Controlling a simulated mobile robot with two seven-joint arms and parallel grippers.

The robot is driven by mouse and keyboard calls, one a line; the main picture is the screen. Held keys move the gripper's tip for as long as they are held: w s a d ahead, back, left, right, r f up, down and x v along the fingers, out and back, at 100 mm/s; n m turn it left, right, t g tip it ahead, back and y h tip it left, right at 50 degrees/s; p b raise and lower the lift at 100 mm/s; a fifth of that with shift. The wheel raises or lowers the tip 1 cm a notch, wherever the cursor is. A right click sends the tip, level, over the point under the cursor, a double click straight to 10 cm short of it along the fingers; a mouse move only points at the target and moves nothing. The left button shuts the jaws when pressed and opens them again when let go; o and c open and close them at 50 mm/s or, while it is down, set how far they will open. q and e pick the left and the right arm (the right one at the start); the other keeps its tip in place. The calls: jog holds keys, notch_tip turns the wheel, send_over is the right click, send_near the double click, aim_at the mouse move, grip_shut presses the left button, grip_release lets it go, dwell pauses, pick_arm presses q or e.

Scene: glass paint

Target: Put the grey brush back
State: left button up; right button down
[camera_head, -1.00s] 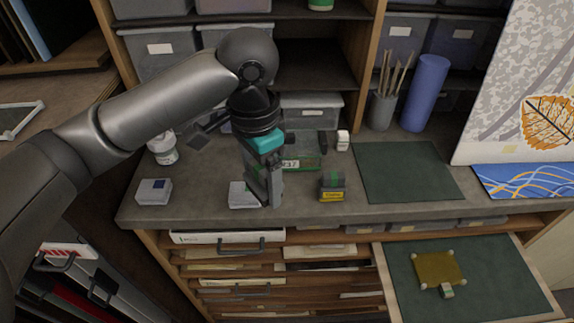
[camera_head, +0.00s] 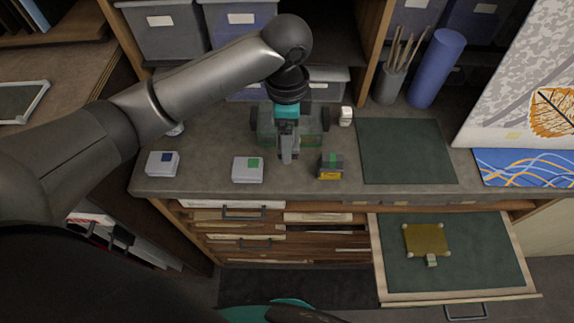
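I cannot make out a separate grey brush. Several thin brush-like sticks (camera_head: 406,50) stand in a grey cup (camera_head: 389,86) at the back of the worktop. My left gripper (camera_head: 288,158) points down over the worktop, in front of a green see-through box (camera_head: 310,130) and partly hiding it. Its fingers look close together, but whether they hold anything is not clear. It is between a white box with a green patch (camera_head: 248,170) and a small dark box with a yellow label (camera_head: 331,167). My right gripper's fingers are not in view.
A blue roll (camera_head: 436,68) stands beside the cup. A dark green mat (camera_head: 405,150) lies clear on the right of the worktop. An open drawer (camera_head: 455,298) sticks out below, with a yellow-brown plate (camera_head: 426,239) in it. A white box (camera_head: 163,164) stands at the left.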

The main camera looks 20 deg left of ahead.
aim_at(287, 175)
pick_arm(q)
notch_tip(287, 175, down, 12)
jog(key=shift+r+b, duration=0.25)
jog(key=shift+b, duration=0.05)
jog(key=shift+f, duration=0.1)
jog(key=o, duration=1.3)
jog(key=shift+c, duration=0.2)
notch_tip(287, 175, up, 12)
jog(key=shift+r+p, duration=0.15)
jog(key=shift+p, duration=0.25)
